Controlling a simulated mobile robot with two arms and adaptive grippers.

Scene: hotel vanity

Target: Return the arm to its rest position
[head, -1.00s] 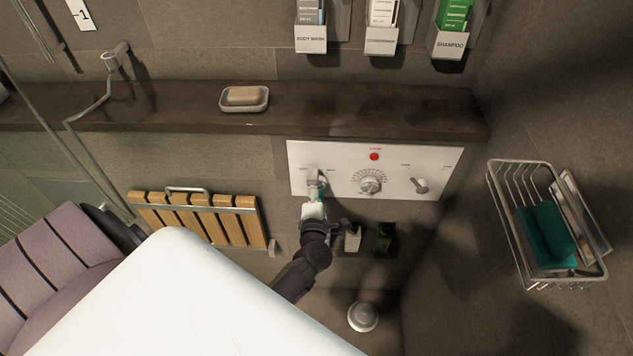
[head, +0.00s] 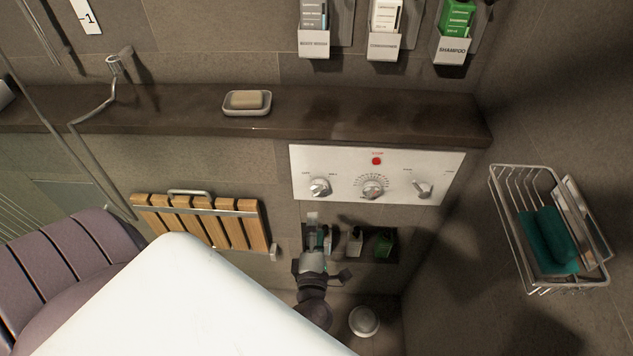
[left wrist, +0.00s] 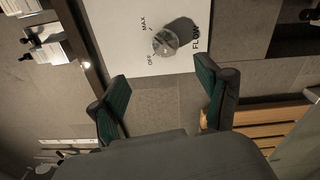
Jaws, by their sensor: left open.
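My left gripper (head: 316,232) is in the head view, just below the white control panel (head: 335,193) and in front of a small wall niche. Its jaws are open and empty. In the left wrist view the two green-padded fingers (left wrist: 165,92) are spread apart with nothing between them. The flow knob (left wrist: 165,42), beside the words OFF, MAX and FLOW, lies beyond them, clear of the fingers. In the head view the panel's left knob (head: 319,187) stands uncovered above the gripper. My right gripper is not in view.
Small bottles, one of them green (head: 383,243), stand in the niche close to the gripper. A folded slatted wooden seat (head: 205,222) is on the left. A wire basket (head: 505,215) hangs at right. A soap dish (head: 247,110) sits on the dark ledge.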

